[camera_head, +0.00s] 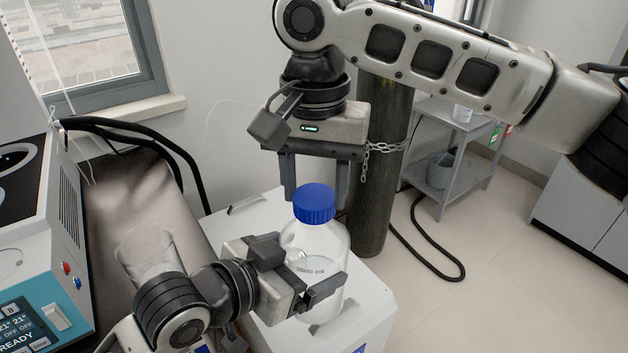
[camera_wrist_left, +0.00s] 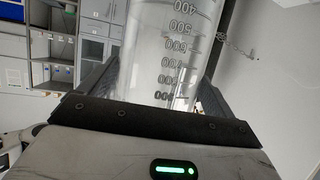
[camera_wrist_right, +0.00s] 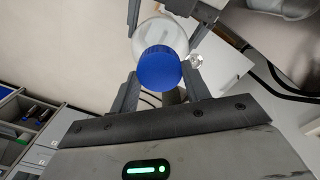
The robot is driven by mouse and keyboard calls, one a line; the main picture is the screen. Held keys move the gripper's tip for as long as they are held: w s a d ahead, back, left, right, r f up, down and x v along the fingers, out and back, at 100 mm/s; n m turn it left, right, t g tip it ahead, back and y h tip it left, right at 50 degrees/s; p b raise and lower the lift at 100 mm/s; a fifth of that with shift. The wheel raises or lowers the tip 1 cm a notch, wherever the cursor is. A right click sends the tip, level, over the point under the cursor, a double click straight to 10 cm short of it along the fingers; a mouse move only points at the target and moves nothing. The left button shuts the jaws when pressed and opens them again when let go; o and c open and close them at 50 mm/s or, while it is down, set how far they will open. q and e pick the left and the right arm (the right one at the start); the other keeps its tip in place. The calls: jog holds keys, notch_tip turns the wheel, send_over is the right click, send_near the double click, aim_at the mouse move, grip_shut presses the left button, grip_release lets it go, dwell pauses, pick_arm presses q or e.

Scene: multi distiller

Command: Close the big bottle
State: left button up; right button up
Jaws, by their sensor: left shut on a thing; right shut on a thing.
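The big bottle (camera_head: 318,243) is clear glass and stands upright, with a blue cap (camera_head: 314,203) on its top. My left gripper (camera_head: 300,275) is shut on the bottle's body from the left side. In the left wrist view the graduated glass (camera_wrist_left: 172,55) fills the space between its fingers. My right gripper (camera_head: 316,190) points down from above and is shut on the blue cap. In the right wrist view the cap (camera_wrist_right: 158,68) lies between its fingers. How well the cap is seated on the neck cannot be told.
The bottle is above a white box-shaped surface (camera_head: 375,305). A dark gas cylinder (camera_head: 380,200) with a chain stands right behind it. A device with a screen (camera_head: 35,300) is at the left. A grey cart (camera_head: 455,150) stands at the back right; the floor (camera_head: 500,260) there is mostly clear.

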jog(key=m, duration=1.2)
jog(key=shift+s, duration=0.1)
jog(key=m, duration=0.4)
jog(key=shift+d, duration=0.1)
jog(key=o, duration=0.9)
jog(key=shift+o, duration=0.2)
jog(key=shift+r, duration=2.25)
